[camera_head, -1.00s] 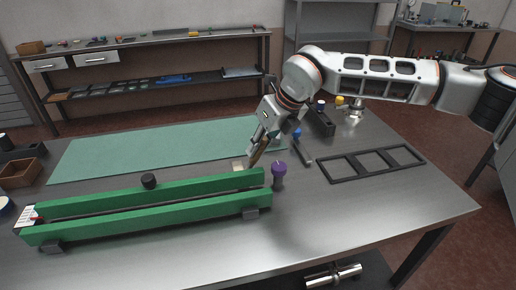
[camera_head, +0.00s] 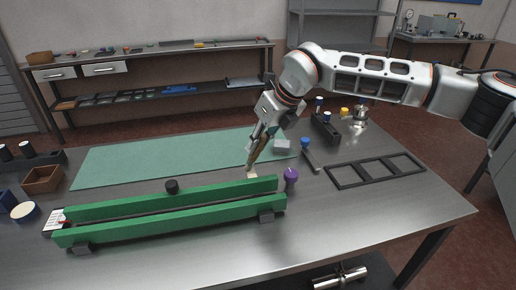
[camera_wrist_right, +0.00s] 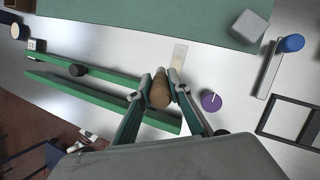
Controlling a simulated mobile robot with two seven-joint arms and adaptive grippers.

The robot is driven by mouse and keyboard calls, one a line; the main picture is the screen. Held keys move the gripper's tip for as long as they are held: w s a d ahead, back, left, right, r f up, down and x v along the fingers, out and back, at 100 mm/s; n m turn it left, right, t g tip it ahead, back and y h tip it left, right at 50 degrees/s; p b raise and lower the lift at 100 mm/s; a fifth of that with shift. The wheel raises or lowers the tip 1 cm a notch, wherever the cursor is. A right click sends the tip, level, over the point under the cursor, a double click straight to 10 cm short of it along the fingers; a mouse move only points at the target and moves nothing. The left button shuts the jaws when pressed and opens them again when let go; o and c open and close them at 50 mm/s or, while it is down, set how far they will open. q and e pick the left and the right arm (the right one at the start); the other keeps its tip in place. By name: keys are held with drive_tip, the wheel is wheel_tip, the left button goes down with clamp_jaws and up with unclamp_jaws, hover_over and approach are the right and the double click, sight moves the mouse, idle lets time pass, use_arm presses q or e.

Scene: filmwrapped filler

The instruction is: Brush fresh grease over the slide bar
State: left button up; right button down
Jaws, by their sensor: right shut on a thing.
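Two parallel green bars (camera_head: 190,217) lie on the metal table, on dark feet, with a black knob (camera_head: 172,186) by the rear one; they also show in the wrist view (camera_wrist_right: 70,90). My right gripper (camera_head: 257,148) is shut on a brush with a brown handle (camera_wrist_right: 160,90). Its pale bristles (camera_head: 252,174) point down behind the right end of the rear bar. In the wrist view the bristles (camera_wrist_right: 179,57) appear over bare table beyond that bar, and I cannot tell whether they touch anything. Fresh grease is not discernible. My left gripper is not in view.
A purple-topped piece (camera_head: 291,176) stands close to the bars' right end. A grey block (camera_head: 282,146), a blue-knobbed tool (camera_head: 305,143) and a black frame (camera_head: 375,170) lie to the right. A green mat (camera_head: 130,160) lies behind. The front right table is clear.

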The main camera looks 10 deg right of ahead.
drive_tip(key=shift+r+p, duration=0.7)
drive_tip(key=shift+r, duration=0.8)
